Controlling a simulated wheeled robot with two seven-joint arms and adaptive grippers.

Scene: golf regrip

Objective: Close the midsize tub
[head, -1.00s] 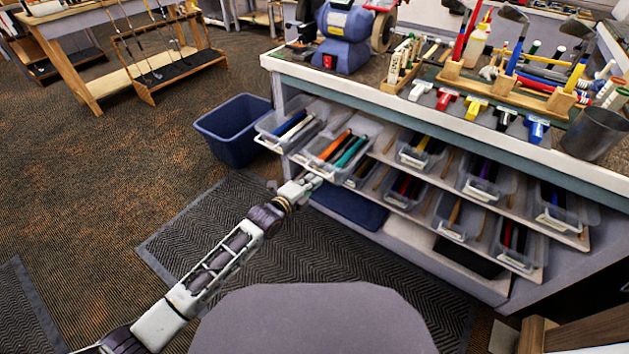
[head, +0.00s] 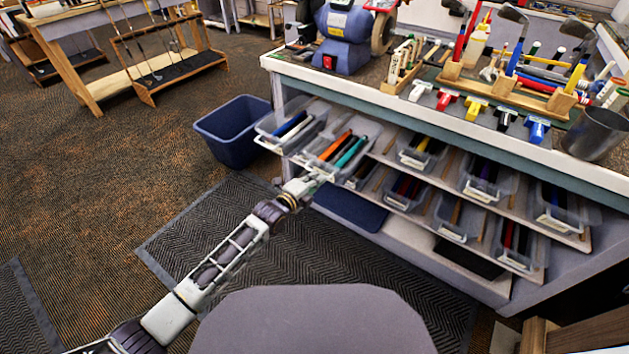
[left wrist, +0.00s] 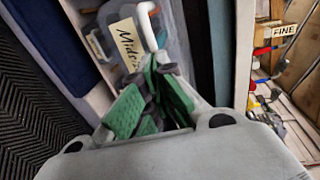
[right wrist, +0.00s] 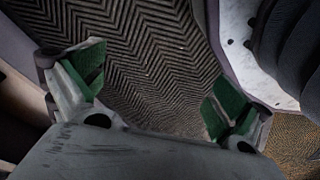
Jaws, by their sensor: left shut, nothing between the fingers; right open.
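The midsize tub (head: 310,160) is a clear tub holding orange, dark and teal grips, in the upper row of the bench's shelves. It juts out past the shelf's front edge. In the left wrist view the tub (left wrist: 178,48) shows its cream label (left wrist: 127,38), partly readable as "Midsize". My left gripper (head: 314,180) is shut and empty, its tips right at the tub's front under the label; I cannot tell whether they touch. In the left wrist view its green-padded fingers (left wrist: 155,90) hide the tub's lower front. My right gripper (right wrist: 152,82) is open and empty over the floor mat.
Another clear tub (head: 272,139) juts out to the left, above a blue bin (head: 232,130) on the floor. More tubs sit to the right on two shelf rows. The workbench top (head: 390,98) overhangs them. The floor mat (head: 220,235) in front is clear.

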